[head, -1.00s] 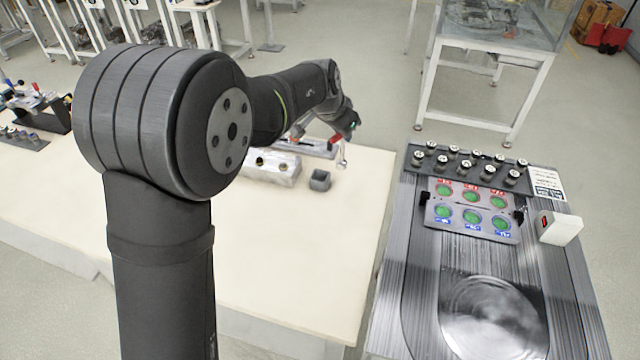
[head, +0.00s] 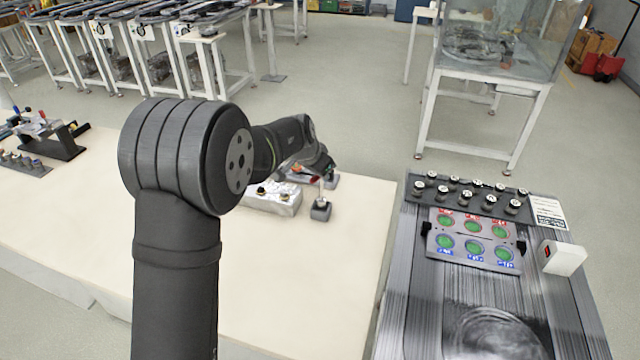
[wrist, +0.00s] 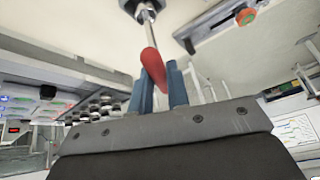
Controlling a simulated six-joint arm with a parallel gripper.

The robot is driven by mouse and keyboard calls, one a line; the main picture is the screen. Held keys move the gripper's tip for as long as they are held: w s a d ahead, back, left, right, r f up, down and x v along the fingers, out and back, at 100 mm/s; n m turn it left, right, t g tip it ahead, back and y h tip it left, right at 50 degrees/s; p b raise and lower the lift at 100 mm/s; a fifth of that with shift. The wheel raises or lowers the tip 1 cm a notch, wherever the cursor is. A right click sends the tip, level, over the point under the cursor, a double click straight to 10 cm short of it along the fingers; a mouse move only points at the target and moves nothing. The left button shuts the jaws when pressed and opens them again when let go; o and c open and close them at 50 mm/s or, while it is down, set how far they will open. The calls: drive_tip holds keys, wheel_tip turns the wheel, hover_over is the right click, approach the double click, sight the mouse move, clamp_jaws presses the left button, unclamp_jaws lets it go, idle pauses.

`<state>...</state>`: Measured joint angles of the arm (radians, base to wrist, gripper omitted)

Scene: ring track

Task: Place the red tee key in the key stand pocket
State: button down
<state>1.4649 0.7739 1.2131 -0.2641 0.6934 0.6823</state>
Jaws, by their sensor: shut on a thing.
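The red tee key (wrist: 152,64) shows its red handle and bright metal shaft in the wrist view. My gripper (wrist: 161,82) is shut on the red handle with its two blue fingers. In the head view my gripper (head: 322,173) is above the small grey key stand (head: 321,212), and the key's thin shaft (head: 321,190) hangs nearly upright down to the stand's top. The stand also shows at the top of the wrist view (wrist: 130,6), cut off by the edge. I cannot tell how deep the shaft tip is in the pocket.
A pale block (head: 273,203) with two round fittings stands just left of the key stand. A long grey fixture with a knob (wrist: 245,17) lies close by. A panel with green buttons (head: 472,236) is on the right machine. The front of the cream table is clear.

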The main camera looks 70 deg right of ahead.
sight(320, 200)
drive_tip(key=shift+f, duration=2.1)
drive_tip(key=c, duration=1.4)
unclamp_jaws()
drive_tip(key=shift+r, duration=0.2)
drive_tip(key=v, duration=1.1)
drive_tip(key=shift+a+r, duration=0.2)
drive_tip(key=shift+r, duration=0.15)
